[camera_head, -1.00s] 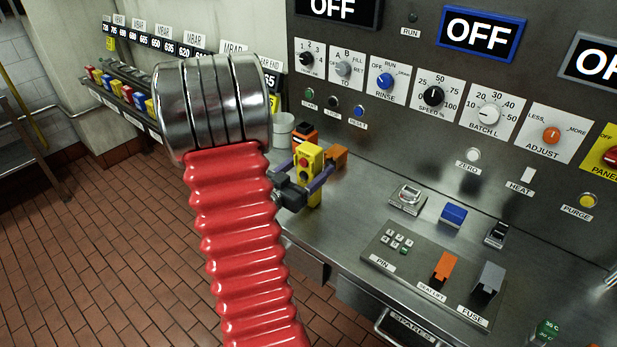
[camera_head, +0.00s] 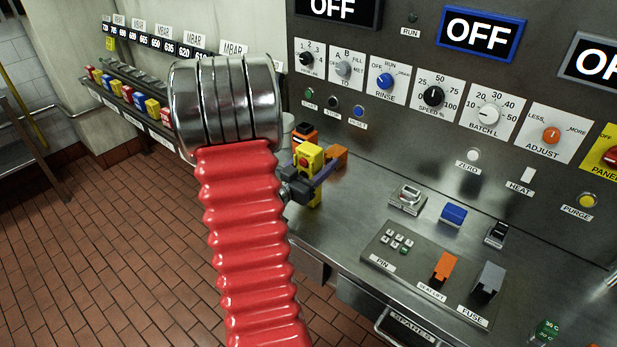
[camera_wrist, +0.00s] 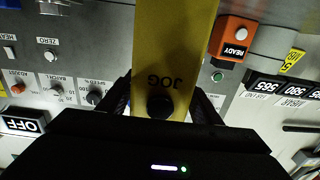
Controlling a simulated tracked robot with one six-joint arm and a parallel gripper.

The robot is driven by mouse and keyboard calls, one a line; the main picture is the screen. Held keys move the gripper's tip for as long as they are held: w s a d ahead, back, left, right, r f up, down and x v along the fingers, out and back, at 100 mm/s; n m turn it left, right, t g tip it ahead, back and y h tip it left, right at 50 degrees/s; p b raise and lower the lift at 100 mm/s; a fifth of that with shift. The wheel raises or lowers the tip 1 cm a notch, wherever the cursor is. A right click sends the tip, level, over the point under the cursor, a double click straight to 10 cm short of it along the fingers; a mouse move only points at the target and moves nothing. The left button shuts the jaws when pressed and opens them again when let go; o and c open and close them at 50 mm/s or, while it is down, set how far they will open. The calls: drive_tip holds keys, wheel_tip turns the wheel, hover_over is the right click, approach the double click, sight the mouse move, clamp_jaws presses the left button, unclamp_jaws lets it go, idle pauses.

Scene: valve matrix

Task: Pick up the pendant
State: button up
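In the wrist view the fingers of my gripper (camera_wrist: 162,98) lie on either side of the pendant and look open. I cannot tell whether either finger touches it.
An orange READY box (camera_wrist: 235,38) is close beside the pendant. The control panel (camera_head: 460,135) with knobs rises behind the steel counter (camera_head: 350,215). A keypad plate (camera_head: 425,275) and small switches sit on the counter to the right. Tiled floor lies left.

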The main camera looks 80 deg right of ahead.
drive_tip(key=c, duration=1.1)
drive_tip(key=shift+r, duration=0.1)
drive_tip(key=shift+r, duration=4.95)
